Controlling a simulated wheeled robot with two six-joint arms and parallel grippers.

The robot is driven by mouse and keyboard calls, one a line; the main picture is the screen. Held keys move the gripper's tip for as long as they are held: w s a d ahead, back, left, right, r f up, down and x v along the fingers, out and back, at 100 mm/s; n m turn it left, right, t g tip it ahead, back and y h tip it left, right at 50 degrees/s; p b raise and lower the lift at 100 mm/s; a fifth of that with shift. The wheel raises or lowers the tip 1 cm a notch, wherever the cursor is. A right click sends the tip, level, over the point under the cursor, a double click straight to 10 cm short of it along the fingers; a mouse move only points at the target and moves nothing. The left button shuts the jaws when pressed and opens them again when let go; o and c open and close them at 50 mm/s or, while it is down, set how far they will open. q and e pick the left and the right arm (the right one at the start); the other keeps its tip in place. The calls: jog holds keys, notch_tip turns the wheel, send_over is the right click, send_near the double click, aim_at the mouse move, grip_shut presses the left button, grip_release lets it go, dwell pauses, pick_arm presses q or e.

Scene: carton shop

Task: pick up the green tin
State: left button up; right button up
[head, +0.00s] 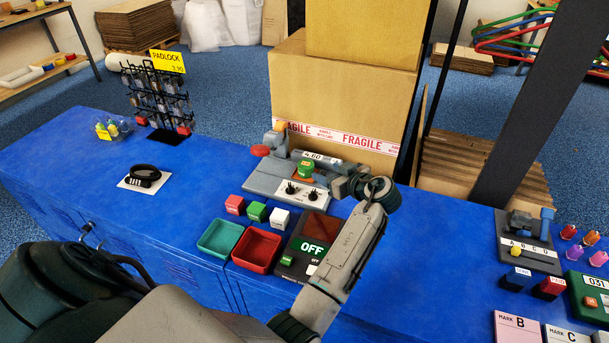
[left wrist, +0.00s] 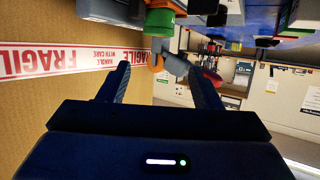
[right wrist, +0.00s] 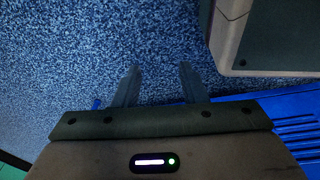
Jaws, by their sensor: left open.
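A small green tin (head: 306,169) sits on the grey bench machine (head: 268,180), in front of its grey cylinder. In the left wrist view a green piece (left wrist: 160,20) that looks like the tin shows beyond the fingertips, with an orange part close to it. My left gripper (head: 338,177) is just right of the tin, by the machine's right end. Its fingers (left wrist: 155,68) are apart with nothing between them. My right gripper (right wrist: 159,70) shows only in its own wrist view, open and empty over blue carpet.
Large cartons (head: 335,95) stand behind the machine. Red, green (head: 257,211) and white blocks, a green tray (head: 220,238), a red tray (head: 257,249) and an OFF panel (head: 308,246) lie in front. A padlock rack (head: 160,100) is at the left.

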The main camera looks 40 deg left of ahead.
aim_at(309, 167)
pick_arm(q)
jog(key=shift+f, duration=0.5)
jog(key=shift+w+a, duration=0.1)
jog(key=shift+a, duration=0.15)
jog(key=x, duration=0.4)
jog(key=shift+w+a+f+p, duration=0.15)
jog(key=shift+a+p, duration=0.2)
jog(key=shift+p, duration=0.05)
jog(key=shift+d+f+p+x, duration=0.1)
jog(key=shift+f+p+x, duration=0.15)
jog(key=shift+x, duration=0.65)
jog(key=shift+d+f+p+x, duration=0.15)
jog(key=shift+p+x, duration=0.15)
jog(key=shift+x, duration=0.6)
jog(key=shift+f+p+x, duration=0.15)
jog(key=shift+p+x, duration=0.1)
jog(key=shift+x, duration=0.65)
jog(key=shift+w, duration=0.1)
pick_arm(e)
jog(key=s+f, duration=0.4)
jog(key=s, duration=0.1)
jog(key=shift+s+d, duration=0.25)
jog(key=shift+d, duration=0.1)
pick_arm(q)
jog(key=shift+c, duration=0.2)
pick_arm(e)
jog(key=shift+f, duration=0.1)
pick_arm(q)
jog(key=c, duration=0.8)
